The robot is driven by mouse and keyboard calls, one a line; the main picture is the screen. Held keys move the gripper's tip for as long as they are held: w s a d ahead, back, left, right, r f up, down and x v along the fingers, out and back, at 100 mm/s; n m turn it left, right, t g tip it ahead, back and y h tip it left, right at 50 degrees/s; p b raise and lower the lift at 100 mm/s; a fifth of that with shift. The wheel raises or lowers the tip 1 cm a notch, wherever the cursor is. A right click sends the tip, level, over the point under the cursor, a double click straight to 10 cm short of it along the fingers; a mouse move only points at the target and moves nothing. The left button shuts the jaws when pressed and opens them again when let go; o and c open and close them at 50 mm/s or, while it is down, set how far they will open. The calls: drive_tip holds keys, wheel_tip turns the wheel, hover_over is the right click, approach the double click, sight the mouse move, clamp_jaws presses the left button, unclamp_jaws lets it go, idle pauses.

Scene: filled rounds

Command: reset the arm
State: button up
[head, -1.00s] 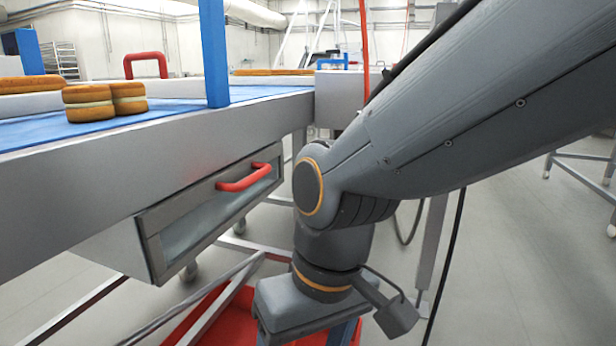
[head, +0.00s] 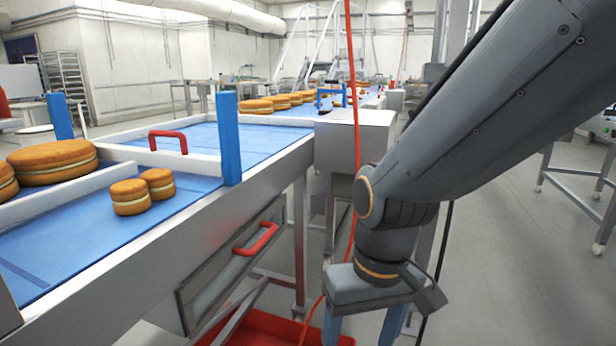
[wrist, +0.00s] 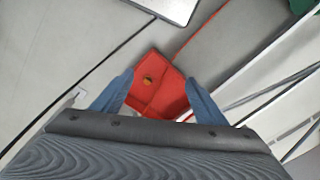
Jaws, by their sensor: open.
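My gripper (wrist: 158,97) points down in the wrist view, its two blue fingers spread apart with nothing between them. Below it on the floor is a red bin (wrist: 160,75) with a small round orange-brown thing (wrist: 148,80) in it. In the head view my arm comes in from the upper right and bends down at the elbow. The tops of the blue fingers show at the bottom edge; their tips are out of that picture. The gripper is beside the conveyor's front side, above the red bin (head: 262,328).
A conveyor (head: 255,143) with a blue belt runs along the left, carrying several filled rounds (head: 52,162). Two small rounds (head: 130,197) sit near its front edge. Floor on the right is clear up to a metal stand (head: 575,165).

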drive_tip(key=s+d+r+m+h+p, duration=0.1)
drive_tip(key=s+d+r+m+p, duration=0.1)
drive_tip(key=d+r+p, duration=0.9)
drive_tip(key=shift+s+d+r+m+p, duration=0.2)
drive_tip(key=shift+r+m+p, duration=0.3)
drive_tip(key=shift+r+p, duration=1.8)
drive_tip(key=shift+f+p, duration=0.85)
drive_tip(key=shift+f, duration=0.1)
